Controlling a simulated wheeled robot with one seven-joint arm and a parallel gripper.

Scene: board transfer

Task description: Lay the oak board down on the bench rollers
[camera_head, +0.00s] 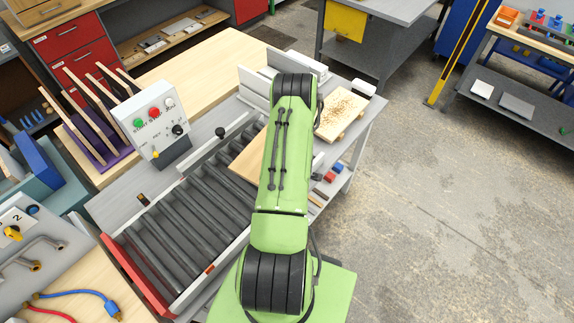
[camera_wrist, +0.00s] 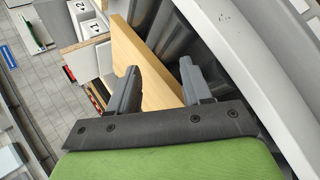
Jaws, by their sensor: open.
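A light tan wooden board, which looks like the oak board (camera_head: 247,162), shows beside my arm at the right part of the bench rollers (camera_head: 180,225). My arm hides much of it, and it looks flat there. In the wrist view the board (camera_wrist: 143,62) lies just beyond my gripper (camera_wrist: 159,67), with dark rollers (camera_wrist: 172,38) along its right side. The two fingers are spread apart. The board shows in the gap between them, and I cannot tell whether either finger touches it. My gripper is hidden behind my arm in the head view.
A control box (camera_head: 153,122) with buttons stands behind the rollers. A purple rack (camera_head: 90,137) holds several upright boards at the left. The left rollers are clear.

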